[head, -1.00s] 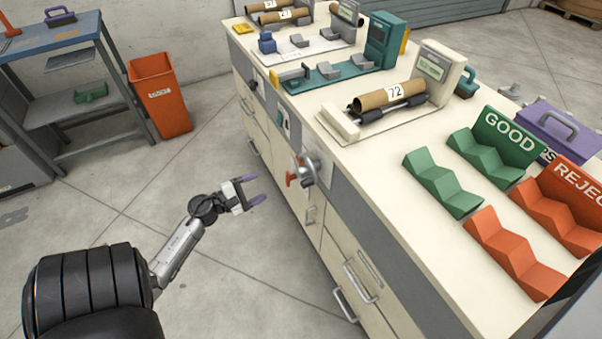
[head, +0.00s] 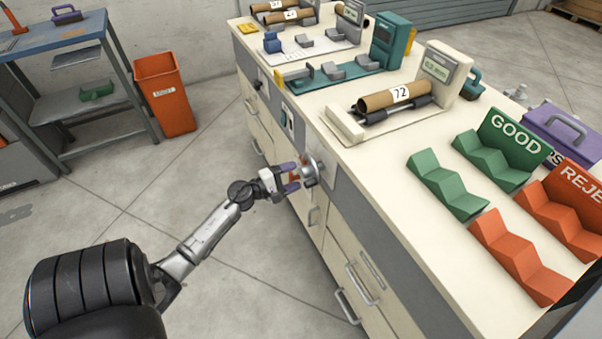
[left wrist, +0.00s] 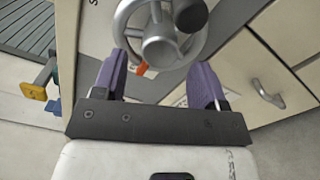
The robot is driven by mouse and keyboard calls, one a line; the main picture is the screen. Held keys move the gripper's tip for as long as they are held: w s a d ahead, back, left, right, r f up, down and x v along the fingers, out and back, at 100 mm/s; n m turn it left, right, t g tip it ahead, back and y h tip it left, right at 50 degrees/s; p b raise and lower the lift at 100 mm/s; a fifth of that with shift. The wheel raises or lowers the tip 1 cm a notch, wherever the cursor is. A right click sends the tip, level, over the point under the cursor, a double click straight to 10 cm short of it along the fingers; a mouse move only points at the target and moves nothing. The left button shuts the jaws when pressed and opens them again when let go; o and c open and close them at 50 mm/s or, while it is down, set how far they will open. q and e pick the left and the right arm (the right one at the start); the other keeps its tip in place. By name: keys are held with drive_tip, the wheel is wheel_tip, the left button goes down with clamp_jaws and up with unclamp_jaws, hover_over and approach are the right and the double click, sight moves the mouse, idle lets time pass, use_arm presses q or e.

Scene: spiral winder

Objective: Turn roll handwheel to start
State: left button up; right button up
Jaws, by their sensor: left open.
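The roll handwheel (head: 311,171) is a small silver wheel on the front face of the cream bench. In the left wrist view the handwheel (left wrist: 160,30) shows its hub, spokes, rim and a dark knob at upper right. An orange-red pointer (left wrist: 142,68) shows just below the hub. My left gripper (head: 291,177) is open at the wheel, with its purple fingers on either side of the wheel's near part. In the left wrist view the left gripper (left wrist: 163,85) has its fingertips near the lower rim; I cannot tell whether they touch. My right gripper is not in view.
A cardboard roll marked 72 (head: 397,97) lies on a tester on the bench top. Green GOOD (head: 447,185) and orange REJECT (head: 515,255) racks stand at the right. Drawer handles (head: 347,306) stick out below the wheel.

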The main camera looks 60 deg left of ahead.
sight(301, 173)
use_arm(q)
drive_tip(key=shift+w+d, duration=0.1)
drive_tip(key=shift+w, duration=1.55)
drive_tip(key=shift+c, duration=0.5)
drive_tip(key=c, duration=0.8)
